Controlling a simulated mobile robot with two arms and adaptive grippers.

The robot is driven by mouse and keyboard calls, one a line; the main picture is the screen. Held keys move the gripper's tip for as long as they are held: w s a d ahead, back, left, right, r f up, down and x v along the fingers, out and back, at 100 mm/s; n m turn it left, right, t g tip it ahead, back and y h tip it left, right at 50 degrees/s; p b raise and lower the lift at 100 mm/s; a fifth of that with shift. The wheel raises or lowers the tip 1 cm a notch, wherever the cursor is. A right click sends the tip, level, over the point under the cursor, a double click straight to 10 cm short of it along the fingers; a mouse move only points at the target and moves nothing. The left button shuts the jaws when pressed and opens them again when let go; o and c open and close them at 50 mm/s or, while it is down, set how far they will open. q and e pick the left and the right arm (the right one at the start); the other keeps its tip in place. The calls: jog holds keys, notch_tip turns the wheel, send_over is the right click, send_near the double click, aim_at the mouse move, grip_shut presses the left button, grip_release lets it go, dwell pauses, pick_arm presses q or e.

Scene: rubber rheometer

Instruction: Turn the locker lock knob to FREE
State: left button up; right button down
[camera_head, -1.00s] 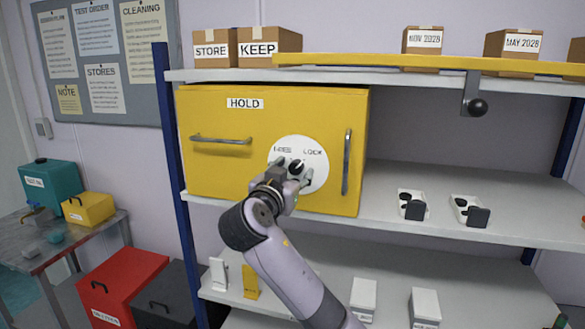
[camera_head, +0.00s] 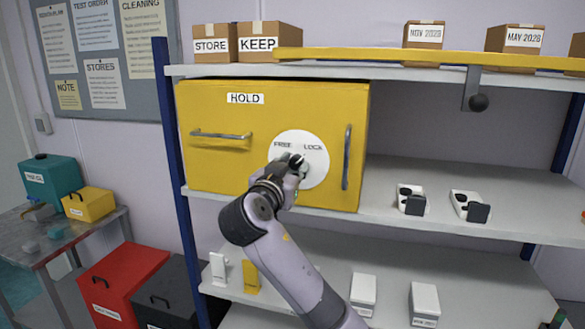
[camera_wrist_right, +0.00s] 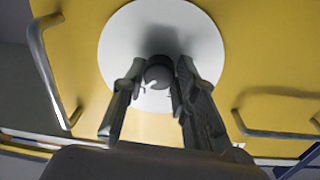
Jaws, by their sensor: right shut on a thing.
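The yellow locker (camera_head: 220,170), labelled HOLD, sits on the shelf with its door closed. A round white dial (camera_head: 317,170) on its front reads FREE at upper left and LOCK at upper right. The small dark lock knob is at the dial's middle, mostly covered by my gripper in the head view; it shows in the right wrist view (camera_wrist_right: 158,76). My right gripper (camera_head: 293,164) is shut on the knob, a finger on each side (camera_wrist_right: 158,84). I cannot tell clearly where the knob points. My left gripper is not in view.
A vertical handle (camera_head: 346,158) stands right of the dial and a horizontal handle (camera_head: 220,136) is at left. A yellow bar (camera_head: 400,60) with a dark-knobbed lever (camera_head: 477,95) runs along the upper shelf. Two small white devices (camera_head: 410,198) (camera_head: 468,204) sit right of the locker.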

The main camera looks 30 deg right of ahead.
jog(key=shift+n, duration=0.3)
jog(key=n, duration=0.2)
jog(key=shift+n, duration=0.3)
jog(key=n, duration=0.3)
jog(key=shift+n, duration=0.3)
jog(key=n+p, duration=0.1)
jog(key=n, duration=0.4)
jog(key=shift+s+d+n+t, duration=0.1)
jog(key=shift+n+t, duration=0.2)
jog(key=n, duration=0.5)
jog(key=shift+n+p, duration=0.3)
jog(key=shift+n, duration=0.1)
jog(key=c, duration=1.3)
grip_release()
